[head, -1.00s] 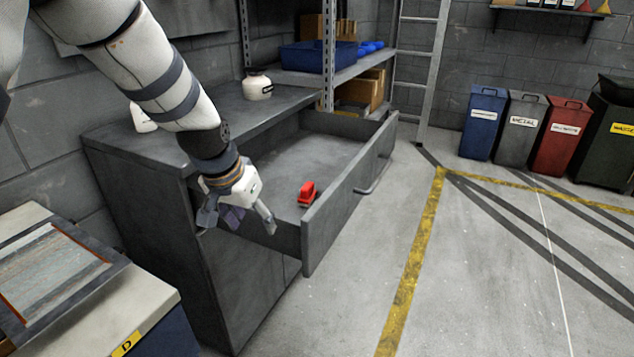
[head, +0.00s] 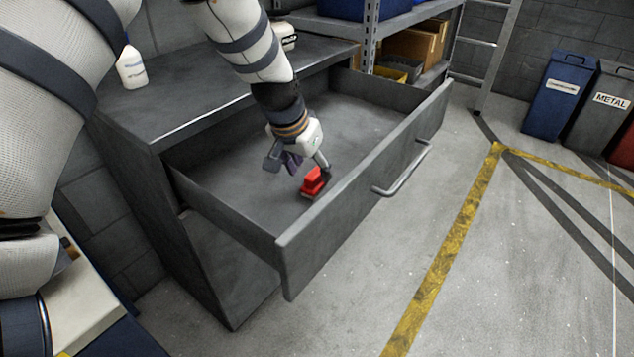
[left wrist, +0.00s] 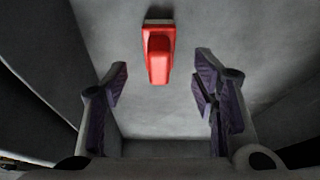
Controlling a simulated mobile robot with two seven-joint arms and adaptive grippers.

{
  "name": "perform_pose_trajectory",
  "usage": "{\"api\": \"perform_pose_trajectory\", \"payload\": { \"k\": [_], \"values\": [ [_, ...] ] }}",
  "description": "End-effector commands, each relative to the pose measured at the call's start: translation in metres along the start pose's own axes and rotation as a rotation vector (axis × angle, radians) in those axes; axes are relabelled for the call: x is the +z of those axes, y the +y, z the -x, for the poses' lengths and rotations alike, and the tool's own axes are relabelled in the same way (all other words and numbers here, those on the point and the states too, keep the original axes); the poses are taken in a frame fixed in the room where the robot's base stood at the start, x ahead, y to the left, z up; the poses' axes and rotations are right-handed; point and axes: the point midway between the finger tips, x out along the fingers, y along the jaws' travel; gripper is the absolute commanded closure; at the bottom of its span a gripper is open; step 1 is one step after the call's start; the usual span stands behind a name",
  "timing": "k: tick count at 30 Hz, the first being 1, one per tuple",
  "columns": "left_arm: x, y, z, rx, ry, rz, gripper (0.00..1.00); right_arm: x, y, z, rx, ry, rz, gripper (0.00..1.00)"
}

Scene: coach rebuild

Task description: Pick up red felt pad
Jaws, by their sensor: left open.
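The red felt pad (head: 313,181) is a small red block with a grey underside. It lies on the floor of the open drawer (head: 360,186), near the front panel. In the left wrist view the pad (left wrist: 158,55) is at the top centre, beyond the fingertips and between their lines. My left gripper (head: 299,165) is inside the drawer area, just above and behind the pad. Its fingers are apart with nothing between them, as the left wrist view (left wrist: 161,98) also shows. I cannot tell its exact height above the pad. My right gripper is not in view.
The drawer's side wall (head: 225,208) and front panel with a handle (head: 402,170) stand close around the gripper. A white bottle (head: 131,67) stands on the grey cabinet top (head: 200,100). The rest of the drawer floor is clear.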

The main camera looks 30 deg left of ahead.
Motion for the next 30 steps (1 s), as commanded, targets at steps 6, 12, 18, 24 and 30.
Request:
{"api": "perform_pose_trajectory", "payload": {
  "k": [6, 12, 18, 24, 30],
  "values": [
    [0.003, 0.001, -0.043, 0.0, -0.006, 0.0, 0.47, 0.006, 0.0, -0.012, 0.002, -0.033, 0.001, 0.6],
    [-0.001, 0.001, -0.044, 0.0, 0.002, 0.0, 0.47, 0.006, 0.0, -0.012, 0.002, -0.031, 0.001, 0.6],
    [-0.001, 0.001, -0.043, 0.0, 0.002, 0.0, 0.88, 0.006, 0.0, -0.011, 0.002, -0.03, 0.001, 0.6],
    [-0.001, 0.001, -0.044, 0.0, 0.001, 0.0, 0.98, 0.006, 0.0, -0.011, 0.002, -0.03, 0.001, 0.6],
    [-0.003, 0.001, -0.038, 0.001, 0.003, 0.0, 0.98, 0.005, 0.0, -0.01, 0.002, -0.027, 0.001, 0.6]
  ]
}}
